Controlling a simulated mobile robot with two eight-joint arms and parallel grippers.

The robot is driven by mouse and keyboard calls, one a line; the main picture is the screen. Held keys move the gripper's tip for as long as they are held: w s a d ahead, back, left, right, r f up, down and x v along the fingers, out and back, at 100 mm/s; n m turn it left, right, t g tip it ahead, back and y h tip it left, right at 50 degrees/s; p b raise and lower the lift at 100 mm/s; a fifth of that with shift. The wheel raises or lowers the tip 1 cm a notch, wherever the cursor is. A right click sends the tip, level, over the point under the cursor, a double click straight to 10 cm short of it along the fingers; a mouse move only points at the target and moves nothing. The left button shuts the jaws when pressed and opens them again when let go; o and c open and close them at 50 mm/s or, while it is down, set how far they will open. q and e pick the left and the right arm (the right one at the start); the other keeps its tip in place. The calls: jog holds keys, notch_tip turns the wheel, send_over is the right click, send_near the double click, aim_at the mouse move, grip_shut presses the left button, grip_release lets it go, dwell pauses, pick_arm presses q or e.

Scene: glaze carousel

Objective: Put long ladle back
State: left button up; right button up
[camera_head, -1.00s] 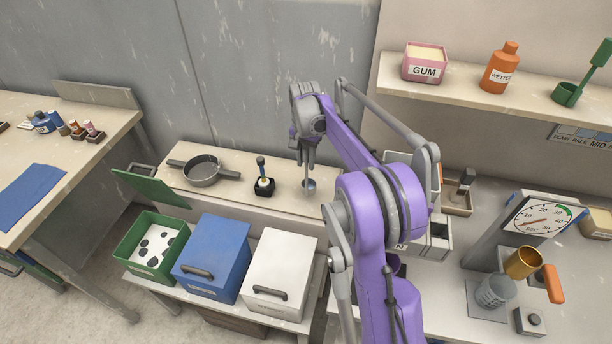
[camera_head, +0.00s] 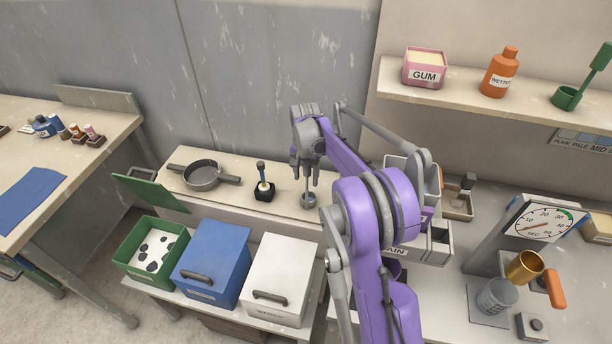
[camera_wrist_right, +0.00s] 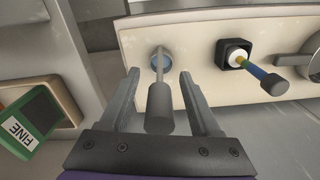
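The long ladle (camera_head: 309,199) has a thin grey shaft and a small round bowl at the lower end. It stands roughly upright at the right part of the beige ledge, bowl down. In the right wrist view its thick grey handle (camera_wrist_right: 160,108) lies between my fingers, with a bluish round shape around its far end. My right gripper (camera_head: 305,172) is above the bowl, around the handle. Its fingers are apart, with a visible gap on both sides of the handle in the wrist view (camera_wrist_right: 160,92). Whether the bowl rests in a holder is unclear. My left gripper is out of view.
A dark holder with a blue-handled brush (camera_head: 264,188) and a grey pan (camera_head: 202,175) stand left of the ladle. Below are green (camera_head: 140,262), blue (camera_head: 212,262) and white (camera_head: 280,270) bins. A green FINE container (camera_wrist_right: 32,120) is at left in the wrist view.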

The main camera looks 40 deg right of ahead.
jog(key=r, duration=1.2)
jog(key=shift+a+r+p, duration=0.2)
jog(key=shift+p, duration=0.1)
jog(key=s+a+r+n+t, duration=0.1)
jog(key=s+a+n, duration=0.3)
jog(key=a, duration=0.5)
jog(key=s+a+f+n+t, duration=0.2)
jog(key=s+a+f+n, duration=0.2)
jog(key=s+a, duration=0.3)
jog(key=s+a+f+n+t, duration=0.2)
jog(key=s+a+f+n, duration=0.2)
jog(key=s, duration=1)
jog(key=a+f, duration=0.1)
jog(key=a, duration=0.2)
jog(key=shift+s+a+f, duration=0.25)
jog(key=shift+s+f, duration=0.05)
jog(key=shift+s, duration=0.1)
